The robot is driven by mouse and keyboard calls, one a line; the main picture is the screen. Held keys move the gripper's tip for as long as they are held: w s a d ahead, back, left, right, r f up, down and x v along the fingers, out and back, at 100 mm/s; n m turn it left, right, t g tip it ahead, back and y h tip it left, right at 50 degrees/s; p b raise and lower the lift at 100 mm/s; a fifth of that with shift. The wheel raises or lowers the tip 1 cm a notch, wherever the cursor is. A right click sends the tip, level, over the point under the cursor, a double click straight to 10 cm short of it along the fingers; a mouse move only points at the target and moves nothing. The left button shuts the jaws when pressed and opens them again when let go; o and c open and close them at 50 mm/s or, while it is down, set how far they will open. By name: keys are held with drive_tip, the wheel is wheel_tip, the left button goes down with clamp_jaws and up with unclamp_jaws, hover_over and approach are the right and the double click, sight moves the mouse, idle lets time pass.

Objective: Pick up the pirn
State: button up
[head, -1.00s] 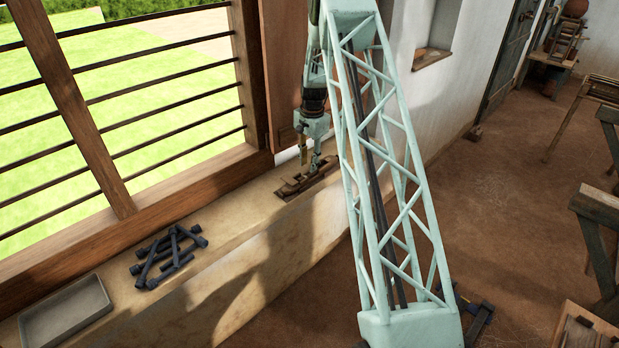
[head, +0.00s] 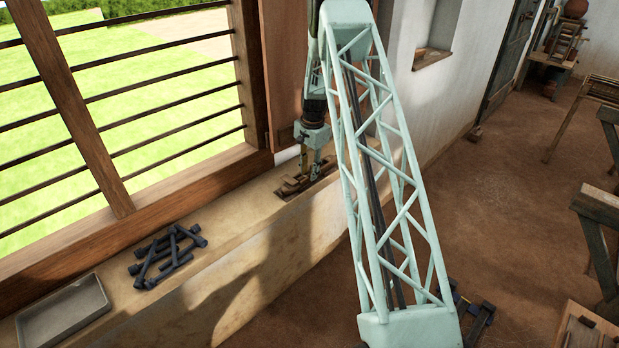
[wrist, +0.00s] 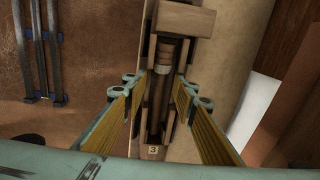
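The pirn (wrist: 160,90) is a dark brown rod with a ringed head. It lies in the slot of a wooden boat-shaped holder (wrist: 183,20), which bears a small label "3" at its lower end in the wrist view. In the head view the holder (head: 291,187) sits on the window ledge; the pirn is too small to make out there. My gripper (wrist: 160,88) is open, with one yellow-padded finger on each side of the holder's slot and the pirn between them. In the head view my gripper (head: 310,172) is just over the holder; contact cannot be told.
A pile of dark blue pieces (head: 168,255) and a grey tray (head: 64,312) stand on the ledge (head: 225,228) to the left. The barred window and its wooden frame (head: 180,195) run close behind. A white patch (wrist: 248,115) shows right of the holder.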

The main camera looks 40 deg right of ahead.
drive_tip(key=shift+a+f, duration=0.1)
drive_tip(key=shift+f, duration=0.35)
drive_tip(key=shift+s, duration=0.1)
drive_tip(key=shift+c, duration=0.4)
